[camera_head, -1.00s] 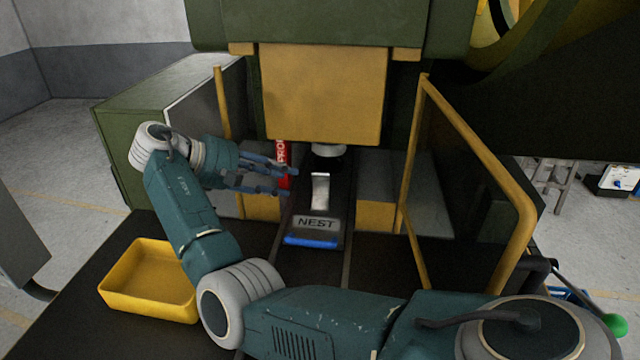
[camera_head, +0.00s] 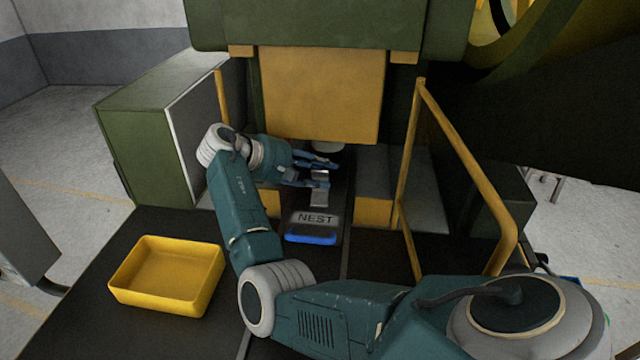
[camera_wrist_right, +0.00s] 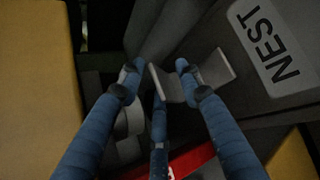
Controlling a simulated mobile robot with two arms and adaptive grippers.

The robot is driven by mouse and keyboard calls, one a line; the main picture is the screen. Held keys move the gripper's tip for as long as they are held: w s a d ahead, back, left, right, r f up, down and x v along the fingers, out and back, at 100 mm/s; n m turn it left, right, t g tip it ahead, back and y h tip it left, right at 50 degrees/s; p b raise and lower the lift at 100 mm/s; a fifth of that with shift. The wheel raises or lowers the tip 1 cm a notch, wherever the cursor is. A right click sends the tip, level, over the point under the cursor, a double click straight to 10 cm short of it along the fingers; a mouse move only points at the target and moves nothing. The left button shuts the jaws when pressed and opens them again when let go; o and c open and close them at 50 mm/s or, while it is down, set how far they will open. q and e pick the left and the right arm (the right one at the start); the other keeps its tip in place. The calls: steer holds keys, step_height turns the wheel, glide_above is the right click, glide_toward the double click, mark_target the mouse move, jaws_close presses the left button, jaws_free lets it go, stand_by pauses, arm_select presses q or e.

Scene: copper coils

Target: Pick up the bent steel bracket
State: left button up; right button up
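The bent steel bracket (camera_head: 320,196) is a small pale metal piece on the dark bed of the press, behind the NEST plate. My right gripper (camera_head: 328,172) reaches in from the left with its blue fingers spread, over and around the bracket's far part, which they partly cover. In the right wrist view the bracket (camera_wrist_right: 212,72) lies just beyond and between the open fingertips (camera_wrist_right: 158,80); whether any finger touches it I cannot tell. My left gripper is not in view.
The NEST plate (camera_head: 314,219) with a blue front edge lies in front of the bracket. The yellow press ram (camera_head: 320,95) hangs above. Yellow guard frames (camera_head: 457,150) stand at the sides. An empty yellow bin (camera_head: 166,275) sits at the left.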

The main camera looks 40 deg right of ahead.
jaws_close()
steer(key=shift+r, duration=0.1)
stand_by(0.4)
